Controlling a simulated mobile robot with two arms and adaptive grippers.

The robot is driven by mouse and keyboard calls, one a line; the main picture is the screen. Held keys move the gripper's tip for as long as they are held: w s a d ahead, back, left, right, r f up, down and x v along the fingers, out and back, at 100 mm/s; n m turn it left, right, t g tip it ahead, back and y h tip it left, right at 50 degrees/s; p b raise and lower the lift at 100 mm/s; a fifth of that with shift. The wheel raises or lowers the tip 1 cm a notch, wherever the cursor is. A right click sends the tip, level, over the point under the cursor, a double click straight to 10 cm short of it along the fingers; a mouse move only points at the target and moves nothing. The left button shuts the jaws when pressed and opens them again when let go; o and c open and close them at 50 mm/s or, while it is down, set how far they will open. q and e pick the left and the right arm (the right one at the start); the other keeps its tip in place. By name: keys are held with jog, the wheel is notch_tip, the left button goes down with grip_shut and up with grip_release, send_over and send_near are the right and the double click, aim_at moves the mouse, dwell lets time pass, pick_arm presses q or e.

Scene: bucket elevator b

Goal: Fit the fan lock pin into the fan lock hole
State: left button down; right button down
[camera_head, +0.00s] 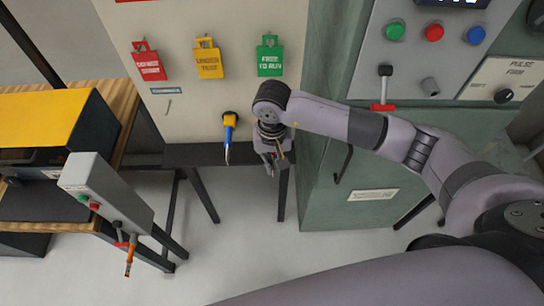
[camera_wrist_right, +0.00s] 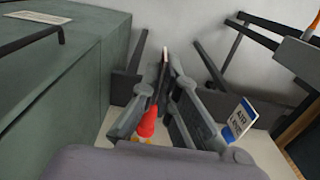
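My right gripper (camera_head: 275,163) points down beside the pale panel, just right of the blue-handled tool. In the right wrist view its two fingers (camera_wrist_right: 164,85) run close together toward their tips. A red tapered piece (camera_wrist_right: 147,122) shows between the finger bases, and a thin tan-tipped piece (camera_wrist_right: 166,53) shows at the fingertips. I cannot tell whether these are one object or whether the fingers grip them. I cannot identify the fan lock pin or the fan lock hole for certain. My left gripper is out of view.
A blue-handled tool (camera_head: 229,133) hangs from the pale panel (camera_head: 195,108). An air lance label (camera_wrist_right: 240,119) shows at the right of the wrist view. The green cabinet (camera_head: 325,195) stands close right of the gripper. A dark bench (camera_head: 200,155) is below. A grey control box (camera_head: 105,190) is left.

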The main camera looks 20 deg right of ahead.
jog(key=shift+s+a, duration=0.2)
jog(key=shift+s, duration=0.45)
jog(key=shift+s+a, duration=0.15)
jog(key=shift+s, duration=0.5)
jog(key=shift+s, duration=0.1)
jog(key=shift+s+a+b, duration=0.2)
jog(key=shift+s+a, duration=0.1)
jog(key=shift+s, duration=0.65)
jog(key=shift+s+a+b, duration=0.15)
jog(key=shift+s+a, duration=0.1)
jog(key=shift+s, duration=0.65)
